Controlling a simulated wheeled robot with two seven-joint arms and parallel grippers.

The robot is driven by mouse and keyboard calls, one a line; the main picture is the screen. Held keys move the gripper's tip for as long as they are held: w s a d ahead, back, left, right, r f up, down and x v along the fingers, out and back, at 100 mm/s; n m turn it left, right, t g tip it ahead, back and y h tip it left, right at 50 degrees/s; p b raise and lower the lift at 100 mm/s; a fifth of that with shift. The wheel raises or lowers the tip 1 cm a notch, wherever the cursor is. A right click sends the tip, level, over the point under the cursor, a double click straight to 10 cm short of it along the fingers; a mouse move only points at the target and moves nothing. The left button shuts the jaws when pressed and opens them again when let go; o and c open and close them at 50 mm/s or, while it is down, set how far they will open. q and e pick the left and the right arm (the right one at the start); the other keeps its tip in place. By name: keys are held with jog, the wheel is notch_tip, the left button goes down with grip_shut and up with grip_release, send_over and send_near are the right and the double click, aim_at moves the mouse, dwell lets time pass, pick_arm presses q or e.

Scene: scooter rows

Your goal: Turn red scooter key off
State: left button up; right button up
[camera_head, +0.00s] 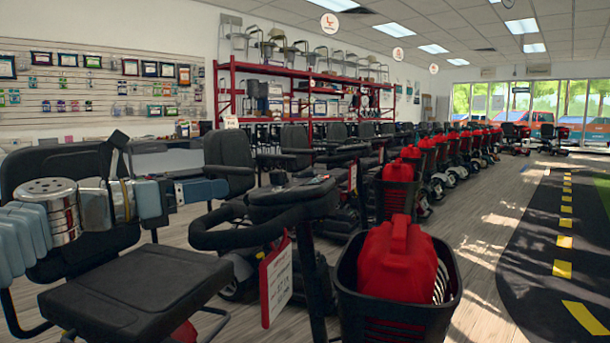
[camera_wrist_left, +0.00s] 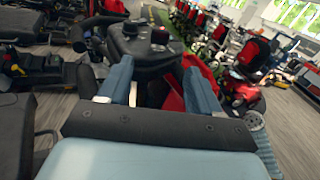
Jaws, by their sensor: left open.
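The scooter's black control console (camera_head: 293,193) stands in the middle of the head view, on top of a tiller with a looped black handlebar (camera_head: 250,238). In the left wrist view the console (camera_wrist_left: 140,48) lies beyond my fingers, with a small dark knob (camera_wrist_left: 159,37) that looks reddish on top. I cannot tell a key clearly from the other small controls. My left gripper (camera_head: 222,189) has blue fingers and points right toward the console, apart from it. In the left wrist view the left gripper (camera_wrist_left: 158,68) is open, with nothing held. My right gripper does not show.
A black basket (camera_head: 445,305) with a red container (camera_head: 397,262) stands right of the tiller. A red and white tag (camera_head: 276,282) hangs from the handlebar. A black seat (camera_head: 137,295) lies below my left arm. More scooters stand behind. Open floor (camera_head: 470,230) is at the right.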

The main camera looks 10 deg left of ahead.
aim_at(273, 178)
pick_arm(q)
jog(key=x, duration=1.4)
jog(key=shift+w+d, duration=0.2)
jog(key=shift+w, duration=0.05)
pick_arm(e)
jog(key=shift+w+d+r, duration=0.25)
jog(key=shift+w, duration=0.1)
